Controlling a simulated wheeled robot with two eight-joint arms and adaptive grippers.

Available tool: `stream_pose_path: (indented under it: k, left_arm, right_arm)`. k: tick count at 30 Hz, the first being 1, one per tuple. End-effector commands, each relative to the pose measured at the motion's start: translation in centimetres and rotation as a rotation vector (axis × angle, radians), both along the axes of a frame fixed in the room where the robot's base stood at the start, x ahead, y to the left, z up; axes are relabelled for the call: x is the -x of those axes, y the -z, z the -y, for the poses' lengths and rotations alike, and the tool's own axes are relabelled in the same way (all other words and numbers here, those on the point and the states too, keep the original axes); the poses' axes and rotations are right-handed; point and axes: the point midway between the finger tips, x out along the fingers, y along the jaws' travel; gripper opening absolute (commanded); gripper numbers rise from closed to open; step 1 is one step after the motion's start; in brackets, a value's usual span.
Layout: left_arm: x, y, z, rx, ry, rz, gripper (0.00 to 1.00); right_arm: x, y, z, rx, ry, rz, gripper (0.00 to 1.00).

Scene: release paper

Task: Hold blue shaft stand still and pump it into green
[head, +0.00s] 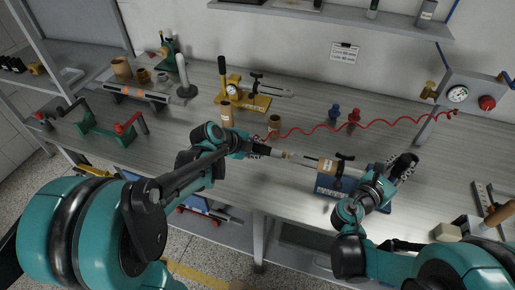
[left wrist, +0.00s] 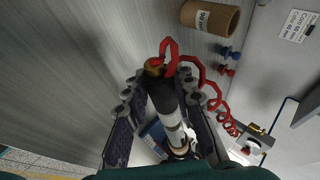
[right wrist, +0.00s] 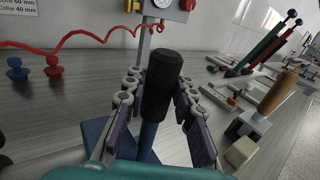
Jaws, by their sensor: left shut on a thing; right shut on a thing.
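A pale shaft (head: 308,161) with a tan sleeve lies across a blue stand (head: 328,188). My left gripper (head: 257,151) is shut on the shaft's black left end (left wrist: 162,96); a brass fitting with a red hose (left wrist: 198,70) sits at that tip. My right gripper (head: 393,166) is shut on a black cylindrical handle (right wrist: 162,84) on top of a blue post (right wrist: 149,137) at the stand's right. A yellow hand pump (head: 252,101) with a round gauge (head: 233,89) stands behind. Its needle is too small to read.
A wall box (head: 469,90) with a dial and red knob is at the right, with the red hose running to it. A green fixture (head: 104,130) is at the left.

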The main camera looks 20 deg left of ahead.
Motion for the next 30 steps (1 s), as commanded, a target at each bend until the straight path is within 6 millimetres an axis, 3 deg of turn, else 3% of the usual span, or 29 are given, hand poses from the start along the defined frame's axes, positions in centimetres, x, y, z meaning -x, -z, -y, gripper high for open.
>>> stream_pose_path:
  k: [30]
  left_arm:
    - [0.0, 0.0, 1.3, 0.001, 0.002, -0.001, 0.0]
  right_arm:
    - [0.0, 0.0, 0.0, 0.0, -0.001, 0.0, 0.0]
